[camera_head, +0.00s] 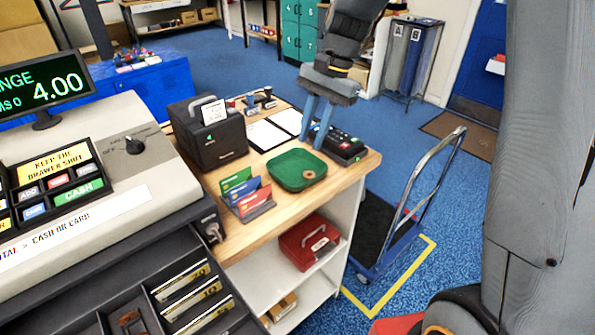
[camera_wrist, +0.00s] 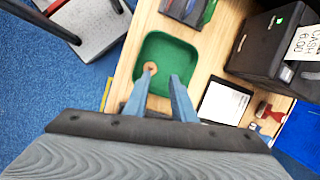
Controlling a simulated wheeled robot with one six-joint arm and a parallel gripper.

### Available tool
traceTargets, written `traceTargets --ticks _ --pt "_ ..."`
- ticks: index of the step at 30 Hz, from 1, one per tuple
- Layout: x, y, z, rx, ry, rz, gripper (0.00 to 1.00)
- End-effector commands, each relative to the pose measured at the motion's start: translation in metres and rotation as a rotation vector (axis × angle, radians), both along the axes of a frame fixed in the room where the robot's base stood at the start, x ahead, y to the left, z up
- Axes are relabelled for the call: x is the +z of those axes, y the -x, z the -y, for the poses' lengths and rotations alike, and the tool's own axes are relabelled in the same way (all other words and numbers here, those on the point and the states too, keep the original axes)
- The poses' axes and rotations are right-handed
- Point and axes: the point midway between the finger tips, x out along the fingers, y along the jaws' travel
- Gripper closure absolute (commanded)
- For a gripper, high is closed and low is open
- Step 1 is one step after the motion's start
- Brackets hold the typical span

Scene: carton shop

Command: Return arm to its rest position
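My gripper (camera_head: 313,142) hangs over the wooden counter (camera_head: 240,237), pointing down near the far edge of a green tray. Its two blue-grey fingers stand apart with nothing visible between them. The green tray (camera_head: 290,178) lies on the counter with a small round brown coin-like piece (camera_head: 308,175) in it. In the wrist view my gripper (camera_wrist: 160,78) shows over the tray (camera_wrist: 156,42), and the brown piece (camera_wrist: 150,67) lies near the left fingertip. I cannot tell whether that finger touches it. My arm rises from the gripper toward the top of the head view.
A cash register (camera_head: 130,165) with an open drawer (camera_head: 135,300) stands at left. A black box (camera_head: 207,135), card holder (camera_head: 257,205) and card terminal (camera_head: 343,147) surround the tray. A red box (camera_head: 308,240) sits on the shelf below. A trolley (camera_head: 385,225) stands right of the counter.

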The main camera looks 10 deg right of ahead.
Motion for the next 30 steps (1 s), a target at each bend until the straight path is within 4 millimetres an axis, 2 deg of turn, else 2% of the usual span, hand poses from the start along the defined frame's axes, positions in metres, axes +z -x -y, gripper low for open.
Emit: traceTargets --ticks 3,7,20,23,30 --pt "0.013 -0.002 0.004 0.000 -0.001 0.001 0.76" --pt "0.021 -0.002 0.006 0.000 -0.001 0.001 0.76" --pt "0.020 0.002 0.009 0.012 0.007 0.007 0.76" --pt "0.009 0.019 0.019 0.075 0.038 0.038 0.76" --pt "-0.037 0.100 0.063 0.423 0.178 0.182 0.76"
